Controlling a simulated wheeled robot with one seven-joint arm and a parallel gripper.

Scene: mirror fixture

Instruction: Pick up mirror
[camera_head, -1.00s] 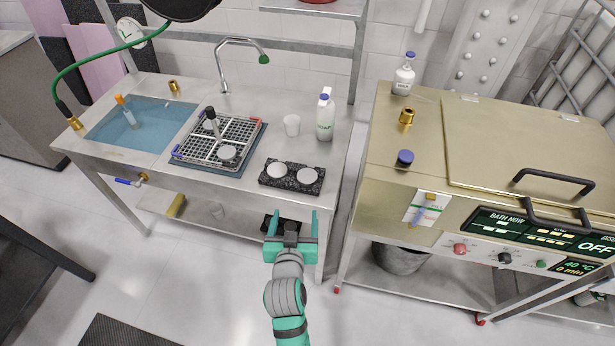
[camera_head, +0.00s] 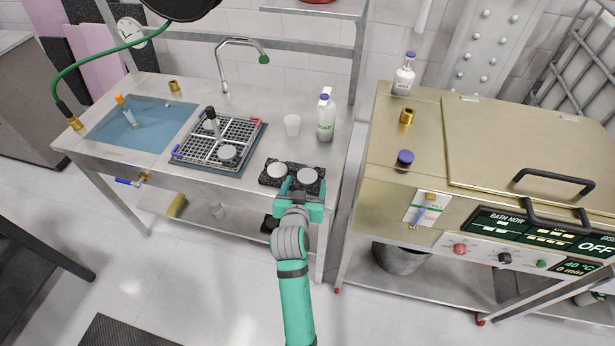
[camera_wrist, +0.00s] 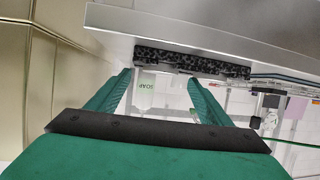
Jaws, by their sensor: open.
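Two round pale discs, which look like the mirrors, lie flat on a black speckled block (camera_head: 263,178) near the front edge of the steel bench: a left disc (camera_head: 276,170) and a right disc (camera_head: 308,174). Another round disc (camera_head: 227,152) lies in the wire rack. My green gripper (camera_head: 302,188) is open and empty at the front edge of the block, just before the right disc. In the wrist view, my gripper's fingers (camera_wrist: 158,82) stand apart, with the block (camera_wrist: 185,60) beyond the tips, seen edge-on. The discs cannot be made out there.
The wire rack (camera_head: 202,150) stands left of the block. A water basin (camera_head: 150,125) is farther left. A brass-coloured bath machine (camera_head: 400,180) stands right, across a narrow gap.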

